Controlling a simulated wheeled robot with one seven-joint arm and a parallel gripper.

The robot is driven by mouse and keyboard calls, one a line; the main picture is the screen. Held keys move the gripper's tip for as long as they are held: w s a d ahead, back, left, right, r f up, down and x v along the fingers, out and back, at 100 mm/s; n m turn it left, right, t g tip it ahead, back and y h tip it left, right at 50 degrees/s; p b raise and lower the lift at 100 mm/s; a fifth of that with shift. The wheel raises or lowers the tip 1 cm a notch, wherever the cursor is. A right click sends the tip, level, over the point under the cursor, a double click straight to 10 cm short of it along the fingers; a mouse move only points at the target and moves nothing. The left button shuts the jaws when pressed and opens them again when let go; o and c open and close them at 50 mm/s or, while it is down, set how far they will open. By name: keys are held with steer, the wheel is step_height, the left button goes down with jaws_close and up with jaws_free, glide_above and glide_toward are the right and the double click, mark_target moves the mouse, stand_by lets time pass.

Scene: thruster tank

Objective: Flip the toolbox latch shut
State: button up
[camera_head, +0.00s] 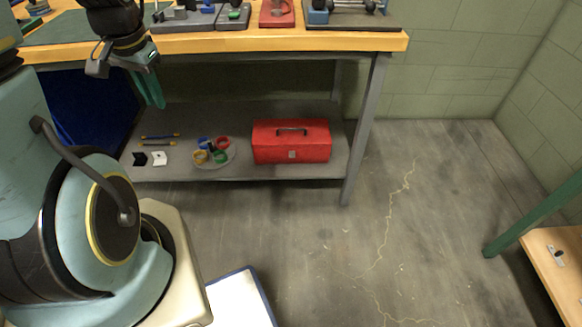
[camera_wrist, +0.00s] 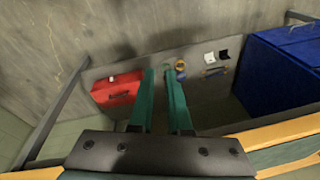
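The red toolbox (camera_head: 275,151) sits on the lower shelf of the workbench, lid down, with a dark handle on top. A small light-grey latch (camera_head: 292,155) is on its front face; I cannot tell whether it is flipped open or shut. The toolbox also shows in the wrist view (camera_wrist: 126,79), left of my fingers, with a small light spot on it that may be the latch (camera_wrist: 111,79). My gripper (camera_head: 152,104) hangs in front of the bench, left of the toolbox and well apart from it. Its teal fingers (camera_wrist: 160,73) stand apart with nothing between them.
The workbench top (camera_head: 230,42) has a wooden front edge above the shelf (camera_head: 190,175). Coloured rings (camera_head: 221,143) on a plate and small black and white pieces lie left of the toolbox. A grey leg (camera_head: 362,130) stands to its right.

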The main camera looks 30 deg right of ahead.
steer(key=w+d+f+m+b, duration=0.1)
steer(key=d+f+m+b, duration=0.1)
steer(key=f, duration=0.2)
steer(key=w+d+f+m+b, duration=0.2)
steer(key=d+f+m+b, duration=0.1)
steer(key=f, duration=0.1)
steer(key=w+d+f+m+t+b, duration=0.1)
steer(key=d+f+m+b, duration=0.1)
steer(key=f+m+b, duration=0.1)
steer(key=shift+x, duration=0.9)
jaws_close()
steer(key=d+f+m+t+h+b, duration=0.1)
steer(key=d+f+m+b, duration=1)
steer(key=d+f, duration=0.3)
steer(key=d+f+m+t+h+b, duration=0.1)
steer(key=d+f+m+b, duration=1.1)
steer(key=f, duration=0.6)
steer(key=shift+w+d+f+m, duration=0.2)
steer(key=shift+w+d+m, duration=0.25)
steer(key=shift+d+m, duration=0.45)
steer(key=shift+d, duration=0.1)
